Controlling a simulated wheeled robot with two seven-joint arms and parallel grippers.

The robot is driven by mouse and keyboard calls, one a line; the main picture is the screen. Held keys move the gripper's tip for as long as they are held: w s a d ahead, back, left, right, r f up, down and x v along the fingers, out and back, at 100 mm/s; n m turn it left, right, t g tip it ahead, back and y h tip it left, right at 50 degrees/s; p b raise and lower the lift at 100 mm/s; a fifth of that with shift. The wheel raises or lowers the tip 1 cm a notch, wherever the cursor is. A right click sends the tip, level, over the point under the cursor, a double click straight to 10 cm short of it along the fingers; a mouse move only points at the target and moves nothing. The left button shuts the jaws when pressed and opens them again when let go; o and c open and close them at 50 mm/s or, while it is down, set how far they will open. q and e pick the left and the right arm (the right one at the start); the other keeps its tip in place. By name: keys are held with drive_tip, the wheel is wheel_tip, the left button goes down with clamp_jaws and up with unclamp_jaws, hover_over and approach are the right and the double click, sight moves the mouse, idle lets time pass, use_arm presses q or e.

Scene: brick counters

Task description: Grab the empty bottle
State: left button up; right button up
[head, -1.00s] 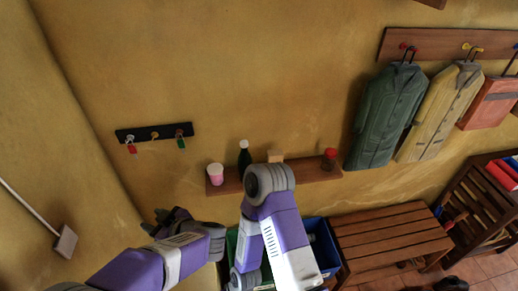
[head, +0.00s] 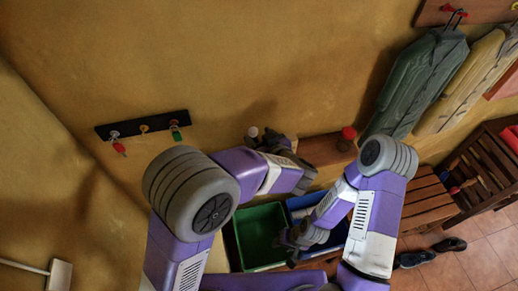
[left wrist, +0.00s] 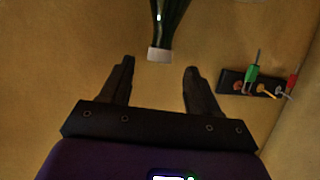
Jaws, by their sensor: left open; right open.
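A dark green bottle (left wrist: 172,20) with a white cap shows in the left wrist view, at the top of the picture. Its cap lies between and slightly beyond the fingertips of my left gripper (left wrist: 159,68), which is open and touches nothing that I can see. In the head view only the bottle's pale cap (head: 252,131) shows clearly, beside my left gripper (head: 270,138) at the wall shelf; the rest is hidden by my arm. My right gripper (head: 297,238) is low over the crates, open, its fingers hard to make out.
The wooden wall shelf (head: 318,150) carries a red-lidded jar (head: 347,136) to the right. A green crate (head: 262,230) and a blue crate (head: 306,202) stand below. A key rack (head: 145,125) is on the wall to the left. A slatted bench (head: 428,200) stands right.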

sight(255, 133)
use_arm(q)
drive_tip(key=x, duration=0.5)
drive_tip(key=shift+w+f, duration=0.15)
drive_tip(key=shift+f, duration=0.1)
drive_tip(key=shift+r, duration=0.1)
clamp_jaws()
